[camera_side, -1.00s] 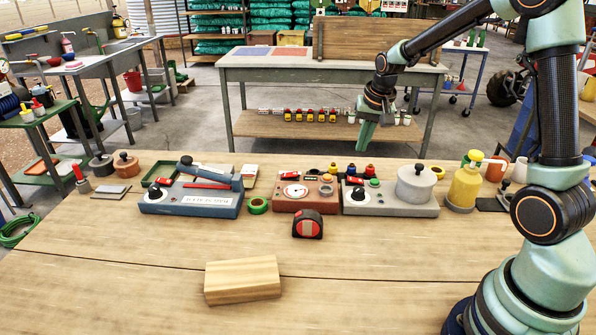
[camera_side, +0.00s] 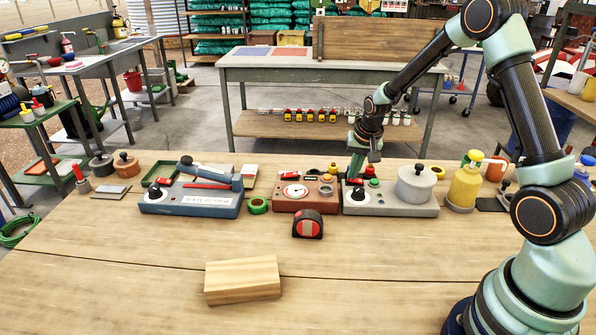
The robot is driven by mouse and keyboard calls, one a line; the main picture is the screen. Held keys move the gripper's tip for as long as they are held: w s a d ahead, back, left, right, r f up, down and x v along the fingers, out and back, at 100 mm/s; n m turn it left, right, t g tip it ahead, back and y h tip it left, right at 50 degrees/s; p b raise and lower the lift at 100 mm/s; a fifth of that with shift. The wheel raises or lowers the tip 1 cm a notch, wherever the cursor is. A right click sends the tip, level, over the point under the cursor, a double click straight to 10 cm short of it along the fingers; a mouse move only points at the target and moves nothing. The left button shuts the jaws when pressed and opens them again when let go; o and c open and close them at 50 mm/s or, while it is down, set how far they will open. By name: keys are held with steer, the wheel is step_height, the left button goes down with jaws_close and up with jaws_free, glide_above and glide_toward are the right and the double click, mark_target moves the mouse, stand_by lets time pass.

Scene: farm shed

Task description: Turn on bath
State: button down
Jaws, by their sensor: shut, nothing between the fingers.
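The likely bath is the grey unit (camera_side: 408,208) at the right of the row of devices, with a light lidded pot (camera_side: 415,186) on top. A black knob (camera_side: 358,195) is on its front left. A red switch (camera_side: 355,182) and a green button (camera_side: 374,183) sit on its top. My gripper (camera_side: 355,172) is shut and empty, pointing down just above or at the red switch. I cannot tell whether it touches the switch. The gripper hides part of the small bottles behind the unit.
A brown-red unit with a dial (camera_side: 292,200) stands left of the grey unit, and a blue unit with a lever (camera_side: 190,203) farther left. A yellow bottle (camera_side: 465,186) stands to the right. A tape measure (camera_side: 308,224) and wooden block (camera_side: 242,280) lie in front.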

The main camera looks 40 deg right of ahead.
steer(key=shift+f, duration=0.1)
steer(key=shift+w+a+f, duration=0.15)
steer(key=shift+f, duration=0.1)
steer(key=shift+s+d+r, duration=0.1)
steer(key=shift+s+d, duration=0.5)
steer(key=shift+s, duration=0.05)
steer(key=shift+r, duration=0.15)
steer(key=shift+r, duration=0.25)
steer(key=v, duration=1.3)
steer(key=shift+w+d+r, duration=0.15)
steer(key=shift+w+r, duration=0.05)
steer(key=shift+w, duration=0.1)
